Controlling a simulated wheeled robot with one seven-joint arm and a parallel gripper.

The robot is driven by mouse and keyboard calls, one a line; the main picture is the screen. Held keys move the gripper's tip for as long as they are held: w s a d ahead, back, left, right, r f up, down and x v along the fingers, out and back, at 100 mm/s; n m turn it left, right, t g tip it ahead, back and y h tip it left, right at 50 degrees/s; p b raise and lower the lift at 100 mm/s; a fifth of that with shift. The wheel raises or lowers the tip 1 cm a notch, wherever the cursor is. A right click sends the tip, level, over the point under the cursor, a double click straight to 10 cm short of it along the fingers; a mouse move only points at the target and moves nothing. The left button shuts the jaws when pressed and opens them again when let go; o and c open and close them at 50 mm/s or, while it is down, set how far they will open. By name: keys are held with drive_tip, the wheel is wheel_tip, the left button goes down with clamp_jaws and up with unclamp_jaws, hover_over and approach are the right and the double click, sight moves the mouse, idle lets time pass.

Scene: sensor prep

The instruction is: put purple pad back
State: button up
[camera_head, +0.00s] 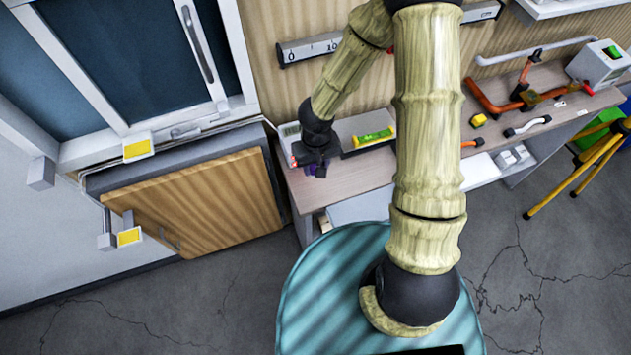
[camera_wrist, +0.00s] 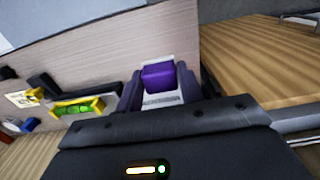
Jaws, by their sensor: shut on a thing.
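The purple pad (camera_wrist: 158,77) is a small purple block between my fingers in the wrist view. My gripper (camera_wrist: 160,88) is shut on it. In the head view my gripper (camera_head: 316,165) is over the left end of the workbench (camera_head: 350,180), and only a small bit of purple shows beneath it. A pale surface with dark marks shows just behind and below the pad in the wrist view. I cannot tell whether the pad touches it.
A yellow-green level (camera_head: 373,137) lies on the bench right of my gripper. A wooden cabinet door (camera_head: 200,205) stands close on the left. Orange pipework (camera_head: 505,100), a yellow block (camera_head: 479,120) and a grey box (camera_head: 600,63) are farther right. A yellow stand (camera_head: 580,170) is at the right.

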sight(316, 187)
wheel_tip(316, 187, down, 4)
drive_tip(key=shift+d, duration=0.1)
drive_tip(key=shift+f, duration=0.2)
drive_tip(key=shift+s, duration=0.1)
drive_tip(key=shift+s+f, duration=0.1)
drive_tip(key=shift+f, duration=2)
drive_tip(key=shift+f, duration=0.1)
drive_tip(key=o, duration=0.9)
drive_tip(key=shift+r, duration=0.2)
